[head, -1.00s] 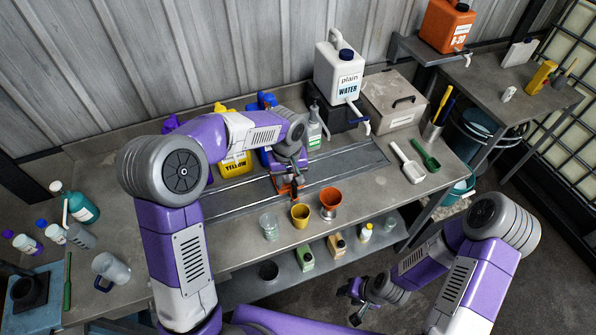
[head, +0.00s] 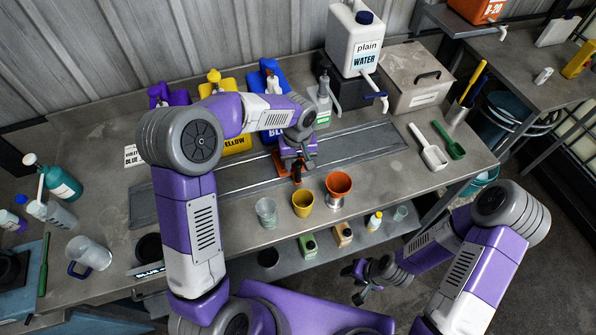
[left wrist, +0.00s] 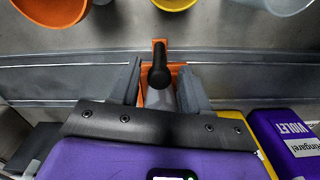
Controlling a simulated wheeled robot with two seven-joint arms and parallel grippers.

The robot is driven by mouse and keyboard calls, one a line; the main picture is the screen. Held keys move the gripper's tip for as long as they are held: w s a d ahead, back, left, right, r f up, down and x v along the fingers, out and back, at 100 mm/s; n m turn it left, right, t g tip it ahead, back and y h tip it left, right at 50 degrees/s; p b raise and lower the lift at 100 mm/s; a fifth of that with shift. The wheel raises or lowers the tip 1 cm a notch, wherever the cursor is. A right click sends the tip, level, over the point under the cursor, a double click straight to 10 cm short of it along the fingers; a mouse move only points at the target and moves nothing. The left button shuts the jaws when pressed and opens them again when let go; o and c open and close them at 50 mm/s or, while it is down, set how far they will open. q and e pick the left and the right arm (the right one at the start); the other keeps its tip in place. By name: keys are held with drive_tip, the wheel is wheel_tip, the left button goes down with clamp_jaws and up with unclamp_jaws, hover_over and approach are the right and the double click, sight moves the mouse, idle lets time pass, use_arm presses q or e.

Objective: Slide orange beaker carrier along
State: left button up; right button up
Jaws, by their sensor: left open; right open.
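The orange beaker carrier (head: 278,163) sits on the long metal rail track on the bench, partly hidden under my left gripper in the head view. In the left wrist view, its orange plate (left wrist: 158,45) carries an upright post with a dark round knob (left wrist: 159,76). My left gripper (head: 297,172) is over the carrier. Its two grey fingers (left wrist: 161,88) are open, one on each side of the post; whether they touch it I cannot tell. My right gripper (head: 360,282) is open and empty, low in front of the bench.
A clear beaker (head: 266,212), yellow cup (head: 303,204) and orange funnel cup (head: 339,187) stand in front of the track. Yellow (head: 236,144) and blue jugs and a water canister (head: 353,45) stand behind it. The track (head: 365,143) is clear to the right of the gripper.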

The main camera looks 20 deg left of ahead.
sight(298, 171)
use_arm(q)
drive_tip(key=shift+f, duration=2.2)
clamp_jaws()
